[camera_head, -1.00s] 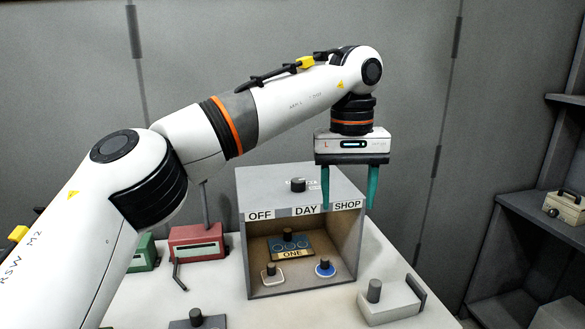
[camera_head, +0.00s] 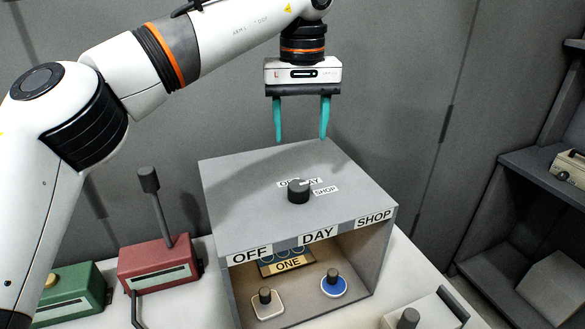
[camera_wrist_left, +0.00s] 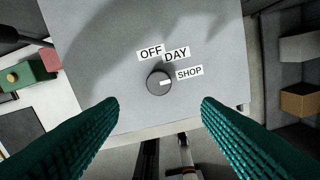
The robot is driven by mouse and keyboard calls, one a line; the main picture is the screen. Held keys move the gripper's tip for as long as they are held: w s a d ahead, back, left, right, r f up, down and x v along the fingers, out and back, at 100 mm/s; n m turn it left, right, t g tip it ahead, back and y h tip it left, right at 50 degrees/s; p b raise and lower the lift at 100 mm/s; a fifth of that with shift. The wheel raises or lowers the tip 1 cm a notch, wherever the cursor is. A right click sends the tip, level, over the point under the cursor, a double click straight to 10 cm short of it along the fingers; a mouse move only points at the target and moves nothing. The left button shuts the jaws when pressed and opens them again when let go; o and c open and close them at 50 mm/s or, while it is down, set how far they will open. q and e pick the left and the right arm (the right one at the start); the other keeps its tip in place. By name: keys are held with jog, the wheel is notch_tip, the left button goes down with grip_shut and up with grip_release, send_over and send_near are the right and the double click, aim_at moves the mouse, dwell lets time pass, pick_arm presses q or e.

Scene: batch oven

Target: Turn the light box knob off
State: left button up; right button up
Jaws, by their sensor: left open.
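The light box (camera_head: 255,215) is a grey open-fronted box on the white table, with OFF, DAY and SHOP along its front edge. Its dark round knob (camera_head: 299,191) stands on the top, with small OFF, DAY and SHOP labels around it. In the left wrist view the knob (camera_wrist_left: 159,82) has a white mark pointing right, towards the SHOP label (camera_wrist_left: 189,73). My left gripper (camera_head: 302,138) is open and empty, pointing down, above and behind the knob in the head view. The wrist view shows the knob ahead, between the spread fingers and not touched. My right gripper is not seen.
Inside the box are a plate marked ONE (camera_head: 288,264), a white-based knob (camera_head: 267,306) and a blue-based knob (camera_head: 333,286). A red box with a tall lever (camera_head: 160,262) and a green box (camera_head: 72,293) stand left. Grey shelves (camera_head: 530,175) are at right.

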pick_arm(q)
jog(key=p, duration=0.1)
send_over(299, 185)
jog(key=f, duration=0.4)
jog(key=shift+s+f, duration=0.2)
jog(key=shift+f, duration=0.1)
jog(key=f+p, duration=0.1)
jog(key=f, duration=0.4)
jog(key=shift+w+f+p, duration=0.2)
jog(key=shift+f+p, duration=0.1)
jog(key=shift+p, duration=0.05)
jog(key=shift+f, duration=0.55)
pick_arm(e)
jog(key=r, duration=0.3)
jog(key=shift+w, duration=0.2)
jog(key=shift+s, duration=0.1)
pick_arm(q)
jog(key=c, duration=1)
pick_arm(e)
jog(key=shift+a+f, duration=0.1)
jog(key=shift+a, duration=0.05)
